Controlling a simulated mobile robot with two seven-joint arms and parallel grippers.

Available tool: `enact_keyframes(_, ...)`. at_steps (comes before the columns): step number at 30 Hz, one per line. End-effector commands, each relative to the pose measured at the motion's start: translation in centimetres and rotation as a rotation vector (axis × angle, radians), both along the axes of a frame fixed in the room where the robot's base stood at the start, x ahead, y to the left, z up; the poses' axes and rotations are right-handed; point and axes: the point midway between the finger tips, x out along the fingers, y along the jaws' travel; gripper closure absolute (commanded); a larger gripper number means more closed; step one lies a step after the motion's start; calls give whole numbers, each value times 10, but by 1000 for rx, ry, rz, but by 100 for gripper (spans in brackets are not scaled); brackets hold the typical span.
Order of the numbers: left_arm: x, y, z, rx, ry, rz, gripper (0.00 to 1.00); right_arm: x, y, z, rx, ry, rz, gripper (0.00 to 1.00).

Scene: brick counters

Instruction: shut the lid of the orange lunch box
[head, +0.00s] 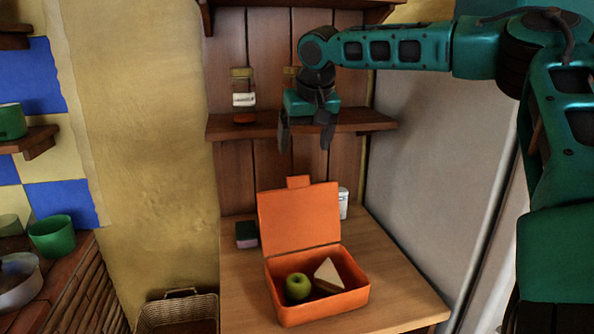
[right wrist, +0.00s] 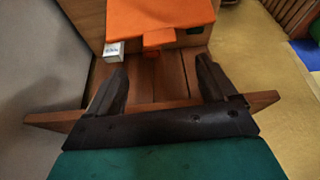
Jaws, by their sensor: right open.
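The orange lunch box (head: 318,312) stands open on the wooden counter. Its lid (head: 300,219) is raised at the back, close to upright, with a small tab (head: 298,182) on its top edge. A green apple (head: 297,287) and a sandwich (head: 328,276) lie inside. My right gripper (head: 306,140) is open and empty, above and behind the lid, in front of the wooden shelf and apart from the box. The right wrist view shows the orange lid (right wrist: 160,16) beyond the open fingers (right wrist: 163,90). My left gripper is in neither view.
The shelf (head: 350,122) with a jar (head: 243,97) is behind my right gripper. A white can (head: 343,203) stands behind the lid's right edge, a dark sponge-like block (head: 246,234) to its left. The counter (head: 395,290) is clear right of the box.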

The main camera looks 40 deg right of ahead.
Motion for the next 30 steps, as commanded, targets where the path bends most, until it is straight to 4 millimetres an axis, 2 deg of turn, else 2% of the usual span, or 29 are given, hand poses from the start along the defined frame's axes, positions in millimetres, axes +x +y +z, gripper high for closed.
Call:
enact_keyframes(1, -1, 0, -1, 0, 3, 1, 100, 3, -2, -13, 0, 7, -1, 15)
enact_keyframes(6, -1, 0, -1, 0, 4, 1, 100, 16, -8, -46, 0, 5, -1, 15)
enact_keyframes(12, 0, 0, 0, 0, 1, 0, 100, 27, -12, -73, 0, 3, -1, 15)
enact_keyframes(18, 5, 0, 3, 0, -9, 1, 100, 32, -14, -85, -1, 1, 1, 15)
enact_keyframes(26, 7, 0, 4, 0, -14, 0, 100, 32, -14, -85, 0, 0, 1, 15)
enact_keyframes(30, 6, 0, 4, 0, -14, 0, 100, 32, -14, -85, 0, 0, 1, 26)
